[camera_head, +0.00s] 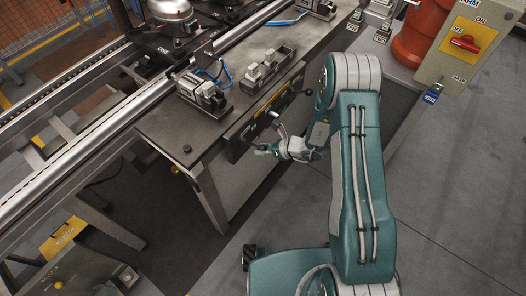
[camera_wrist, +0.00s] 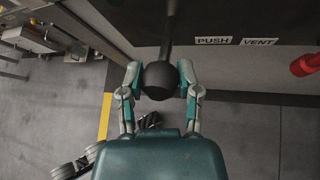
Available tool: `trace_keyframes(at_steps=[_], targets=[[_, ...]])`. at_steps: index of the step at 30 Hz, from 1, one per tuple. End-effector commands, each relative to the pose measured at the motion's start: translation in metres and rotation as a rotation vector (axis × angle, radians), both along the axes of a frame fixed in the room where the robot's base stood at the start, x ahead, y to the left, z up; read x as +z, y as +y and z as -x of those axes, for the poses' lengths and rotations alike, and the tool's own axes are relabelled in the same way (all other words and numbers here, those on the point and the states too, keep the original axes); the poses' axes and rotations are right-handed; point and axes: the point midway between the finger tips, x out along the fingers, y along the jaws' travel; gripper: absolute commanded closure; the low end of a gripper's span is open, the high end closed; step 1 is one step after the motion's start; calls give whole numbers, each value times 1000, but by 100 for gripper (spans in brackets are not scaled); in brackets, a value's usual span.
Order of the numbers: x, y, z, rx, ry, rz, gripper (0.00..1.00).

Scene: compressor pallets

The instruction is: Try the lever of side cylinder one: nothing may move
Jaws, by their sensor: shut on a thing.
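My gripper (camera_wrist: 160,82) is shut on the black ball knob (camera_wrist: 159,80) of a lever in the wrist view, with one finger on each side of it. The lever's dark rod (camera_wrist: 170,30) runs up from the knob to a dark panel. White labels read PUSH (camera_wrist: 213,40) and VENT (camera_wrist: 259,41), right of the rod. In the head view my gripper (camera_head: 268,149) is at the bench's front panel (camera_head: 262,108); the held knob is hard to make out there. Cylinder fixtures (camera_head: 201,91) sit on the bench top (camera_head: 190,130). I cannot tell which is side cylinder one.
Another black ball knob (camera_head: 308,92) stands out from the panel. A red knob (camera_wrist: 306,65) lies right of my gripper in the wrist view. A box with a red rotary switch (camera_head: 466,43) stands at the upper right. Grey floor (camera_head: 450,200) is open at right.

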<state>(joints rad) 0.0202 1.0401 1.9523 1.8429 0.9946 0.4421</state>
Motion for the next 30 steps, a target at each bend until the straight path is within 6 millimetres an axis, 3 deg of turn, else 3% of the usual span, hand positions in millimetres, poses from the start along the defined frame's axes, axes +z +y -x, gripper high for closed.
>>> trace_keyframes(at_steps=[9,29,30], targets=[[15,5,-8,-4,94,133,100],[18,6,-9,-5,134,179,100],[18,6,-9,-5,134,179,39]])
